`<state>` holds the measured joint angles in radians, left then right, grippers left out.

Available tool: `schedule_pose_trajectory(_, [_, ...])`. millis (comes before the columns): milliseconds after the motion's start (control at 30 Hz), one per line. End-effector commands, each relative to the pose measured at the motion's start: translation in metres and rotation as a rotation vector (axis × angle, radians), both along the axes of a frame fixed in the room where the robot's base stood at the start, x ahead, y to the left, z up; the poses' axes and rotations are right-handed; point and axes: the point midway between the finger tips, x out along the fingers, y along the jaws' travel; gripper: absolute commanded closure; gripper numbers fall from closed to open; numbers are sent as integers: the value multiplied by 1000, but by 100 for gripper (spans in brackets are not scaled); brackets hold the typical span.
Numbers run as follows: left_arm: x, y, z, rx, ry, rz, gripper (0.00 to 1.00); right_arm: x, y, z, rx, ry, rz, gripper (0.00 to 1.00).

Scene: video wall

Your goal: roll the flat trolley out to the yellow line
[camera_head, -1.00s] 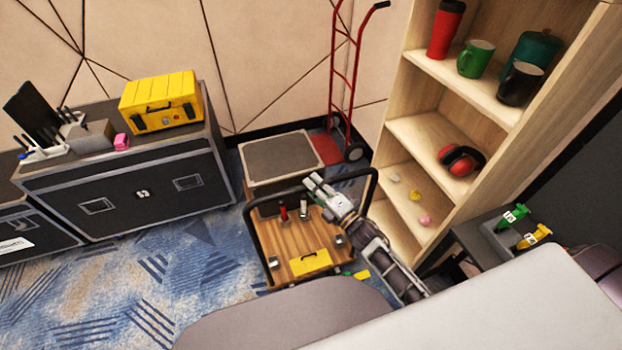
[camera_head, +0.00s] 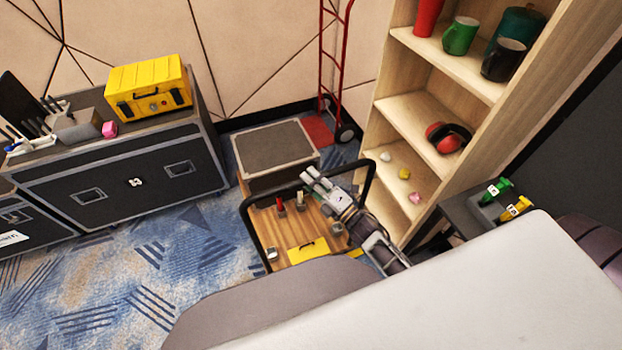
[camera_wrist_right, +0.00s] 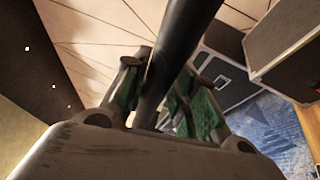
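The flat trolley has a wooden deck (camera_head: 285,238) and a black hoop handle (camera_head: 251,225). It stands on the carpet in the head view. My right gripper (camera_head: 312,180) is at the handle's top bar. In the right wrist view the black bar (camera_wrist_right: 180,45) runs between my green-padded fingers, which sit close on both sides of it. A small yellow patch (camera_head: 355,253) shows beside the deck; I cannot tell if it is the line. My left gripper is not in view.
A box with a grey top (camera_head: 274,146) stands behind the trolley. A wooden shelf (camera_head: 410,115) rises close on the right. A black flight case (camera_head: 130,180) with a yellow toolbox (camera_head: 148,88) stands left. Blue carpet (camera_head: 150,265) is open at the front left.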

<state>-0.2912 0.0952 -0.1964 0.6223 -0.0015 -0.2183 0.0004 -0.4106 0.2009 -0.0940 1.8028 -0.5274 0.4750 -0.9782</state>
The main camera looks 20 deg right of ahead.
Motion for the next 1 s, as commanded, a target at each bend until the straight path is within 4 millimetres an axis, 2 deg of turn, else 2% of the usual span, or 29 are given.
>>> schedule_pose_trajectory(33, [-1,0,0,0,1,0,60,0,0,0,0,0,0,63])
schedule_pose_trajectory(100, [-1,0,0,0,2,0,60,0,0,0,0,-1,0,56])
schedule_pose_trajectory(567, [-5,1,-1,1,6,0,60,-2,-1,1,1,-3,0,56])
schedule_pose_trajectory(767, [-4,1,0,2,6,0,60,-12,-6,-1,2,-1,0,56])
schedule_pose_trajectory(1000, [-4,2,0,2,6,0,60,-32,-15,-6,1,0,0,56])
